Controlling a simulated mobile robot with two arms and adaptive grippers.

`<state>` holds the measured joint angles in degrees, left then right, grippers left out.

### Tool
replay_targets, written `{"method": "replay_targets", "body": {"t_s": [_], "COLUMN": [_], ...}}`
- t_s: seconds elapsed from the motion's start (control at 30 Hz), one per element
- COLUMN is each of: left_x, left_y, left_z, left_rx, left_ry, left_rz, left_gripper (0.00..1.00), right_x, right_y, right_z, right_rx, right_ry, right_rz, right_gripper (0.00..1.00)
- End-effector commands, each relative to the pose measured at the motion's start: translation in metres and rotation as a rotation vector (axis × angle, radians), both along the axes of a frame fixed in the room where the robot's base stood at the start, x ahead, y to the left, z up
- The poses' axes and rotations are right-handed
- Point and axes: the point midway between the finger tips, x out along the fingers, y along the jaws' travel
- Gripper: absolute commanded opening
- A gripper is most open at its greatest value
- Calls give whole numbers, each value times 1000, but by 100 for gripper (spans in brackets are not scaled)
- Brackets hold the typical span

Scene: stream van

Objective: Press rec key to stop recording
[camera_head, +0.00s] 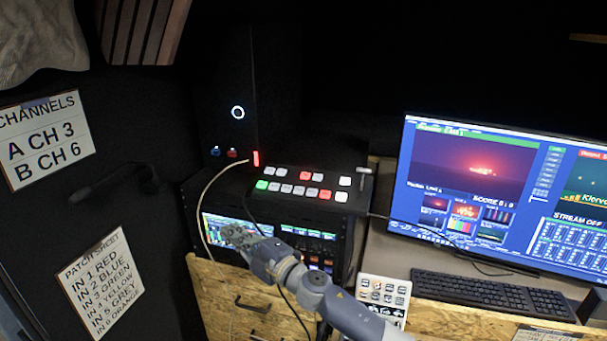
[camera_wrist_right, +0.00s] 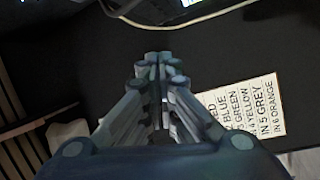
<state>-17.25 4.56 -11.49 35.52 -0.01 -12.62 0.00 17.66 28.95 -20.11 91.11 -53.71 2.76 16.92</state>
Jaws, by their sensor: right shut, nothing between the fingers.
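A black switcher panel (camera_head: 305,190) with white, red and green lit keys lies on top of the equipment rack (camera_head: 346,240). A small pad of picture keys (camera_head: 384,291) stands by the desk's front left. I cannot read which key is the rec key. My right gripper (camera_head: 230,233) is shut and empty, in front of the rack and its small lit screen (camera_head: 222,222), below the switcher panel. In the right wrist view its closed fingers (camera_wrist_right: 158,62) point toward a dark surface. My left gripper is not in view.
A monitor (camera_head: 500,185) reading "STREAM OFF" and a black keyboard (camera_head: 490,295) stand on the desk at right. A pale cable (camera_head: 203,205) hangs beside the rack. A patch sheet (camera_head: 103,284) and a channels sign (camera_head: 45,138) are on the left wall.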

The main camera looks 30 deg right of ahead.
Motion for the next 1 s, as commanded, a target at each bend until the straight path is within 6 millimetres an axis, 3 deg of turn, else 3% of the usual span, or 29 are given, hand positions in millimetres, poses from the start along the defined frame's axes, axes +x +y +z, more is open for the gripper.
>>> {"method": "replay_targets", "body": {"t_s": [0.03,0.1,0.23,0.37,0.47,0.7,0.9,1.0], "left_x": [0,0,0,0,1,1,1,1], "left_y": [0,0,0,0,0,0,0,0], "left_z": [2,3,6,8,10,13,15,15], "left_rx": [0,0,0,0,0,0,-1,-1], "left_ry": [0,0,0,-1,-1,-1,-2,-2], "left_rz": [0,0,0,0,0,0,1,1], "left_gripper": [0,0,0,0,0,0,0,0], "right_x": [6,10,13,16,20,21,10,5], "right_y": [6,16,24,10,-18,-124,-189,-207], "right_z": [29,60,98,123,137,177,203,210], "right_rx": [-83,-214,-471,-741,-948,-1333,-1463,-1490], "right_ry": [-62,-130,-201,-206,-160,71,234,283], "right_rz": [54,137,264,343,364,286,194,166], "right_gripper": [0,0,0,0,0,0,0,0]}}
